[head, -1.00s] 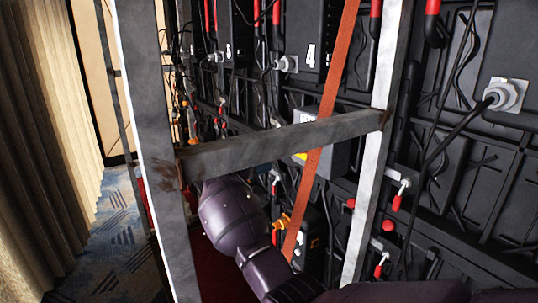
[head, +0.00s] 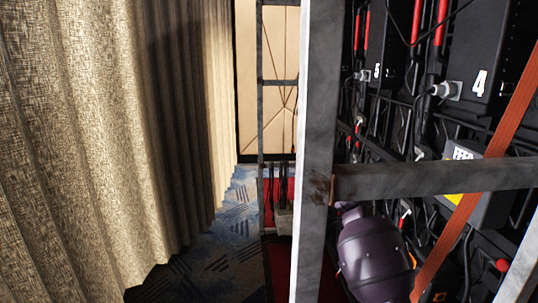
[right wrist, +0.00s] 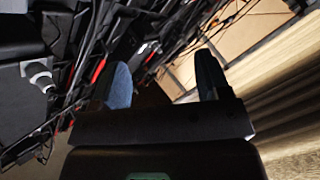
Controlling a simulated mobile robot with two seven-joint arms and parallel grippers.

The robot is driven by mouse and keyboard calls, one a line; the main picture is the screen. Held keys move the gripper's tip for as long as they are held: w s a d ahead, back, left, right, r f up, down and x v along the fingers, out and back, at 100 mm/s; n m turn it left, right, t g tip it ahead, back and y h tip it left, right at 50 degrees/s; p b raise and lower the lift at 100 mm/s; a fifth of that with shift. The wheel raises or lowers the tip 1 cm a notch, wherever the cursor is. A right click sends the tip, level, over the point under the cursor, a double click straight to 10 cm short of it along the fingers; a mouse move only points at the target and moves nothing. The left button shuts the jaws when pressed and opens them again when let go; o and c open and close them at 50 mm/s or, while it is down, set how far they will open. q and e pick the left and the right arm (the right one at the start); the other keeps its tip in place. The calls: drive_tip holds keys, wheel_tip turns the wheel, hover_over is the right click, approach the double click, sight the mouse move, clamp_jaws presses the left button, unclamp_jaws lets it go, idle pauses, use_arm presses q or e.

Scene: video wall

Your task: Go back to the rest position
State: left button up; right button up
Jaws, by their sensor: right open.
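My right gripper (right wrist: 160,85) shows in the right wrist view with its two blue-tipped fingers spread apart and nothing between them. Behind the fingers are the black panels and cables of the video wall on the left and a beige curtain on the right. In the head view a dark purple link of my own arm (head: 372,255) shows at the lower right, behind the grey metal frame. No gripper shows in the head view, and my left gripper is not seen.
A grey metal upright (head: 318,150) and crossbar (head: 435,180) stand close in front. An orange strap (head: 475,195) slants across the black video wall panels (head: 480,60). A beige curtain (head: 110,130) hangs at left. Patterned blue carpet (head: 215,255) lies clear between curtain and frame.

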drive_tip(key=s+a+f+t+y, duration=0.25)
drive_tip(key=s+f+y, duration=0.75)
drive_tip(key=s+f, duration=0.8)
drive_tip(key=s+d+f+m+g, duration=0.1)
drive_tip(key=s+f+g, duration=0.1)
drive_tip(key=s+f, duration=0.8)
drive_tip(key=s+d+f+m+g, duration=0.1)
drive_tip(key=s+d+f+g, duration=0.1)
drive_tip(key=s+f, duration=0.9)
drive_tip(key=s+g, duration=0.1)
drive_tip(key=s, duration=0.6)
drive_tip(key=shift+s+g, duration=0.15)
drive_tip(key=shift+g, duration=0.2)
